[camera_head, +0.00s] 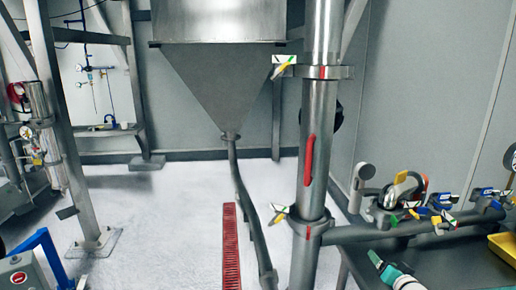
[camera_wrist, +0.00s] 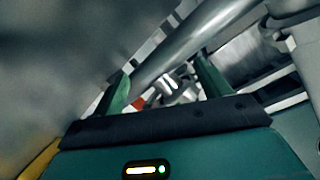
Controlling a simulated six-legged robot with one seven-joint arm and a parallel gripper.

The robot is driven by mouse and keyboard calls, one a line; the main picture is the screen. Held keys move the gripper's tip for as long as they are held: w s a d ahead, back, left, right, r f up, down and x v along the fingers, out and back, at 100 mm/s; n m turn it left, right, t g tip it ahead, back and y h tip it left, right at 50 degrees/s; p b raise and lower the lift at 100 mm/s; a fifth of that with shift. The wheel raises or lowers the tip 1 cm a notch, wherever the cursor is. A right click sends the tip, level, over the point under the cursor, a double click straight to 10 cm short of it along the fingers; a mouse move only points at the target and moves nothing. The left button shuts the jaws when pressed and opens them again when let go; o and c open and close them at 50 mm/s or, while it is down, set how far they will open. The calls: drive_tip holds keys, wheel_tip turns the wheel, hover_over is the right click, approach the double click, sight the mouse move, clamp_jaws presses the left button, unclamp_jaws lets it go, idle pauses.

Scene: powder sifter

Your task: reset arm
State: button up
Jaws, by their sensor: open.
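My gripper (camera_wrist: 164,80) shows in the wrist view, with its two green fingers apart and a dark band across their base. Nothing is held between the fingers. Behind the gap are a slanting metal pipe (camera_wrist: 192,38) and blurred bright metal parts. A teal and white piece at the bottom right of the head view may be part of my arm, but I cannot tell for sure.
A steel hopper (camera_head: 225,85) hangs at the back. A vertical steel pipe (camera_head: 312,120) with a red handle (camera_head: 309,160) stands in the middle. Valves and gauges (camera_head: 405,200) crowd the right side. White floor (camera_head: 165,215) is open at left, beside a red grate (camera_head: 231,250).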

drive_tip(key=a+n+g, duration=0.1)
drive_tip(key=a, duration=0.1)
drive_tip(key=a+n+g, duration=0.1)
drive_tip(key=a, duration=0.1)
drive_tip(key=a+n+g, duration=0.1)
drive_tip(key=a, duration=0.1)
drive_tip(key=shift+s+a+r+g, duration=0.1)
drive_tip(key=shift+s+a+g, duration=0.25)
drive_tip(key=shift+s+g, duration=0.05)
drive_tip(key=s+a+r+n+g, duration=0.1)
drive_tip(key=s+a+r+g, duration=0.1)
drive_tip(key=s+a+r, duration=0.3)
drive_tip(key=s+a+r+n+g, duration=0.1)
drive_tip(key=s+a+r, duration=0.4)
drive_tip(key=s+a, duration=0.5)
drive_tip(key=s+a+r+n+g+y, duration=0.1)
drive_tip(key=s+a+r+n+g, duration=0.1)
drive_tip(key=s+a+r, duration=0.4)
drive_tip(key=s+a+g, duration=0.1)
drive_tip(key=s, duration=0.4)
drive_tip(key=shift+s+a, duration=0.2)
drive_tip(key=shift+s, duration=0.1)
drive_tip(key=shift+r, duration=0.1)
